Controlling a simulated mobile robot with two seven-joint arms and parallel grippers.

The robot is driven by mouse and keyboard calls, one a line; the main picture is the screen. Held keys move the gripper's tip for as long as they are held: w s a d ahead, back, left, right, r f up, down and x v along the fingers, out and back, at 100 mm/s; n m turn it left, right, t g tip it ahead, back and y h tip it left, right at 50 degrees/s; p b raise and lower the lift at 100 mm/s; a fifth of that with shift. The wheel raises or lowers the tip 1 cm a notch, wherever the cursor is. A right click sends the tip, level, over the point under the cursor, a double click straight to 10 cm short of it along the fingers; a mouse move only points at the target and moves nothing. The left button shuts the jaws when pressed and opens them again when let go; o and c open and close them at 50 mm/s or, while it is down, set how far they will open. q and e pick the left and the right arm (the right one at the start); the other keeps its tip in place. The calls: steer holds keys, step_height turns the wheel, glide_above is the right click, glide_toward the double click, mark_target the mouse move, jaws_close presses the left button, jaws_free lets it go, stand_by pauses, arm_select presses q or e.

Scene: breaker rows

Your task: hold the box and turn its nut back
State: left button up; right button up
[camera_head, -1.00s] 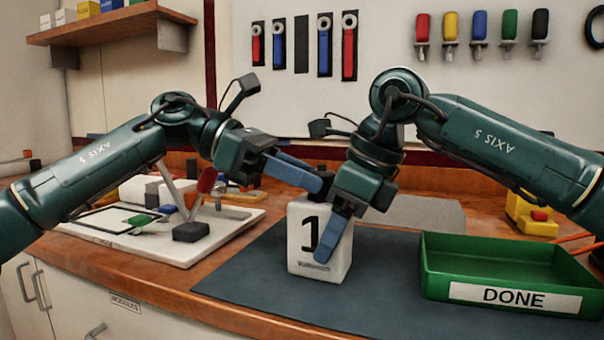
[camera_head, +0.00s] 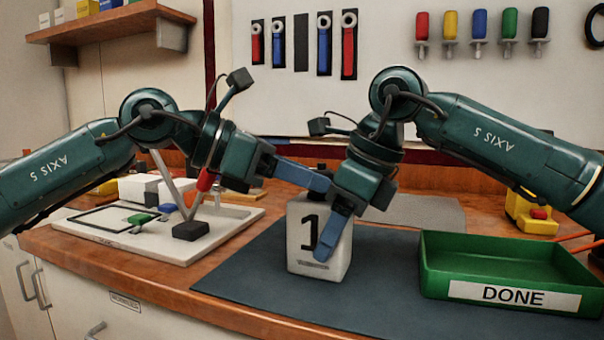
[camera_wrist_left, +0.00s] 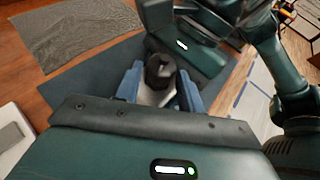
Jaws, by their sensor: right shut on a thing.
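A white box (camera_head: 305,262) marked "1" stands upright on the dark mat. My right gripper (camera_head: 330,245) is shut on it, with a blue finger across its front right side. The box's black nut (camera_wrist_left: 160,70) sits on top and shows in the left wrist view; in the head view it is mostly hidden behind the grippers. My left gripper (camera_head: 318,180) reaches over the box top from the left. In the left wrist view its blue fingers (camera_wrist_left: 160,88) stand apart on either side of the nut, seemingly with a gap.
A green tray (camera_head: 450,265) labelled "DONE" stands right of the box. A white board (camera_head: 100,238) with small parts lies at the left. The dark mat (camera_head: 250,280) is clear in front of the box. A yellow object (camera_head: 535,212) stands at the back right.

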arm_select(q)
steer(key=o, duration=0.3)
steer(key=shift+s, duration=0.1)
steer(key=shift+g, duration=0.3)
steer(key=m+g, duration=0.2)
steer(key=w+m+g, duration=0.1)
steer(key=m+g, duration=0.1)
steer(key=shift+w+h, duration=0.1)
steer(key=shift+h, duration=0.3)
steer(key=w+v, duration=0.1)
steer(key=v, duration=1.1)
step_height(320, 180, up, 12)
steer(key=w+d+h, duration=0.1)
steer(key=w+h, duration=0.1)
steer(key=h, duration=0.4)
steer(key=w+a+r+n+t+h, duration=0.4)
steer(key=a+r+n+t+h, duration=0.1)
steer(key=r+n+t, duration=0.5)
steer(key=shift+w+a+r+t, duration=0.25)
steer(key=shift+a+r+t, duration=0.15)
steer(key=shift+r+t, duration=0.15)
